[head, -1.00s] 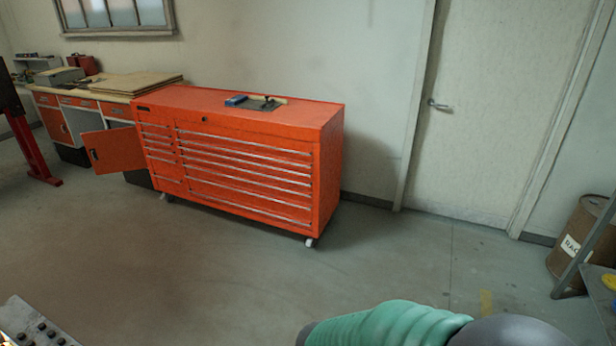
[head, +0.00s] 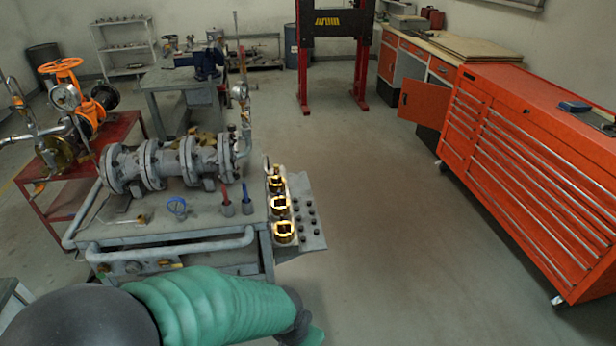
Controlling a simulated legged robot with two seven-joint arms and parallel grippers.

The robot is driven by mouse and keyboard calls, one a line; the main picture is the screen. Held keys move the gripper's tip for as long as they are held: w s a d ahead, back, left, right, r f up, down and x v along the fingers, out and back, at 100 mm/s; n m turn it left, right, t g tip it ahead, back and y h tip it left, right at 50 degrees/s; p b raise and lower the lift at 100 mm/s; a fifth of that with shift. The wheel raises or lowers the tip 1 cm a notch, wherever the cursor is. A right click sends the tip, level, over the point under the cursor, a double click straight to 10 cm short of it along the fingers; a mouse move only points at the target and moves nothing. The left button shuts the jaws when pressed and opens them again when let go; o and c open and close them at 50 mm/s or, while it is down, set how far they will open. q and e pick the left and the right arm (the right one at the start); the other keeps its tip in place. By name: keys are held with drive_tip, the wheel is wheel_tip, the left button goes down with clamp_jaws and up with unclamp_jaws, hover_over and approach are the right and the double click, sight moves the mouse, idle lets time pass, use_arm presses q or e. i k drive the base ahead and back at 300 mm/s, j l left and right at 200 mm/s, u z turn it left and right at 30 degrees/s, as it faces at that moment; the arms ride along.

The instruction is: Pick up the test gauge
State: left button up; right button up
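Two round gauges show in the head view, and I cannot tell which one is the test gauge. One gauge (head: 65,97) with a pale dial is on the orange-wheeled valve assembly at the left. A smaller gauge (head: 240,91) is on the upright pipework at the right end of the grey flanged pipe assembly (head: 172,162). That assembly lies on a grey work cart (head: 120,235). A green-sleeved arm of mine crosses the bottom of the view in front of the cart.
The orange valve (head: 85,110) is on a red table (head: 60,200). Brass sockets (head: 280,207) sit on the cart's side shelf. A red tool chest (head: 540,160) stands at the right, with clear floor (head: 390,230) between. A red-posted frame (head: 340,50) stands behind.

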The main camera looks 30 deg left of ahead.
sight(176, 205)
drive_tip(key=u, duration=1.9)
